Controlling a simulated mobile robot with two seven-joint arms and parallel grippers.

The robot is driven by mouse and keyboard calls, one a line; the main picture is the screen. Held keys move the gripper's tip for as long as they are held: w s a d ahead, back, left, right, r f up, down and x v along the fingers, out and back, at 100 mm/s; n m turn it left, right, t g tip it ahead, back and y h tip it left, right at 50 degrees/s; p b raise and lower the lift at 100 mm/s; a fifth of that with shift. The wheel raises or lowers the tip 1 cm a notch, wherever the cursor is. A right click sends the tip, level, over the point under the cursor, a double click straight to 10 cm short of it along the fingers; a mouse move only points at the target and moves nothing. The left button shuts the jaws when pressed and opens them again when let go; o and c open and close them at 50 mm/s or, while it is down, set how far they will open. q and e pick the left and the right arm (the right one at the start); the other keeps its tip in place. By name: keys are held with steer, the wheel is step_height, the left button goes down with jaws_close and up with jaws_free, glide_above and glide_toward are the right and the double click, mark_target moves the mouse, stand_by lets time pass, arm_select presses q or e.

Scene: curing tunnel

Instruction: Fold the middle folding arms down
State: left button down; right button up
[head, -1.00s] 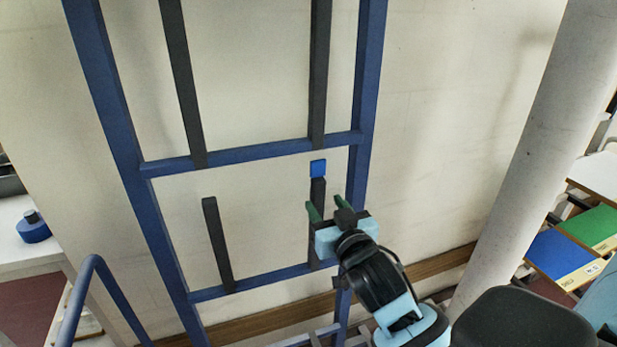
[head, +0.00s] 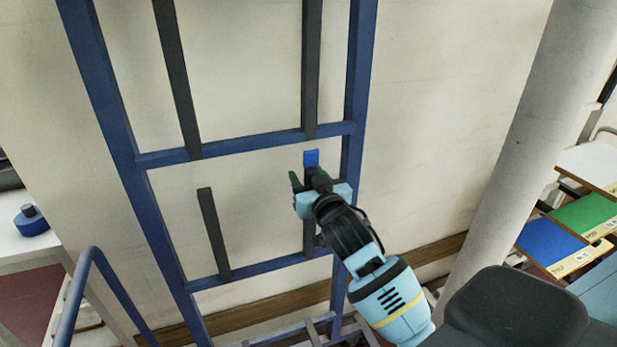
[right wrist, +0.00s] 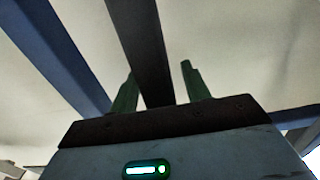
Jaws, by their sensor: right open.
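A blue upright rack frame (head: 112,105) carries dark folding arms. On its lower visible crossbar (head: 265,267), a plain left arm (head: 213,232) and a right arm with a blue tip (head: 311,158) stand upright. My right gripper (head: 309,179) is open at the right arm, just below its blue tip, and covers part of it. In the right wrist view, a dark bar (right wrist: 140,45) runs between the two green fingers (right wrist: 158,85), with a gap visible on the right side; contact cannot be told. My left gripper is out of view.
Two longer dark arms (head: 177,75) stand on the upper crossbar (head: 250,144). A pale wall is behind the rack. A round column (head: 505,165) and a table with coloured panels (head: 550,243) are at right. A blue rail (head: 80,290) is at lower left.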

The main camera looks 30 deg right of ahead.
jaws_close()
stand_by(0.3)
